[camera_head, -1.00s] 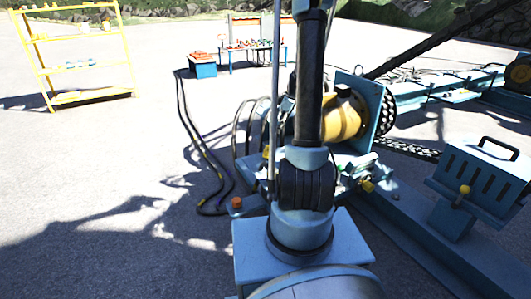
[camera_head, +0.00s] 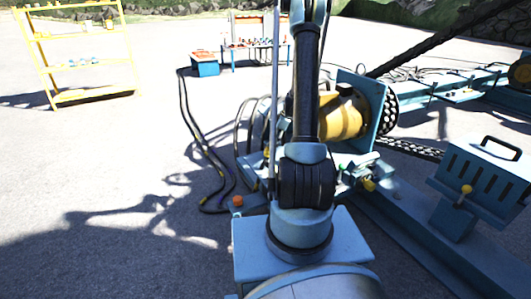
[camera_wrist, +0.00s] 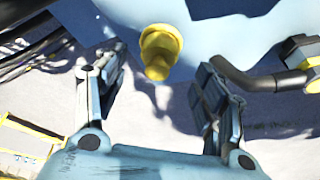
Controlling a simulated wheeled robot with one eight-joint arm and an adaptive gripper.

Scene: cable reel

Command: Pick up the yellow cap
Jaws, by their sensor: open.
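A yellow cap (camera_wrist: 160,48), rounded with a narrower end, is on a light-blue surface at the top middle of the wrist view. My gripper (camera_wrist: 161,64) is open, with one finger on each side of the cap and a visible gap on both sides in the picture. I cannot tell how far the cap is in depth from the fingertips. In the head view my arm hides the gripper, and I cannot tell which of the small yellow parts there is this cap.
A dark pipe with a yellow-tipped end (camera_wrist: 300,68) lies right of my gripper. In the head view, a blue machine with a yellow drum (camera_head: 345,117) stands behind my arm. A slotted blue box (camera_head: 487,180) stands at right. Cables (camera_head: 195,140) lie left on open ground.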

